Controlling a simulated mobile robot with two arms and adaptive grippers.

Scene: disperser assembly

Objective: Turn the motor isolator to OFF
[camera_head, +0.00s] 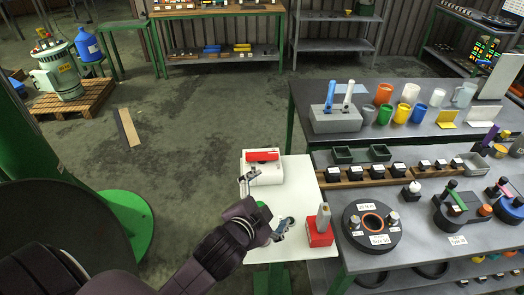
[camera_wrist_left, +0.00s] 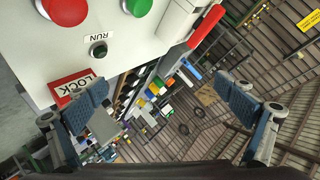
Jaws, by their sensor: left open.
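A white control box (camera_wrist_left: 120,35) fills the upper left of the left wrist view. It bears a red button (camera_wrist_left: 66,8), a green button (camera_wrist_left: 137,6), a small dark round part beside the word RUN (camera_wrist_left: 98,50), and a red LOCK plate (camera_wrist_left: 72,88). A red handle (camera_wrist_left: 206,26) shows at its right side; I cannot tell its set position or whether it is the isolator's. My left gripper (camera_head: 265,203) is open and empty over the white table; its spread fingers also show in the left wrist view (camera_wrist_left: 165,100). My right gripper is out of view.
On the white table (camera_head: 290,172) stand a white box with a red top (camera_head: 262,156) and a red block with a grey upright part (camera_head: 320,236). A dark workbench (camera_head: 340,160) with cups, bins and fixtures stands at the right. The floor at the left is mostly open.

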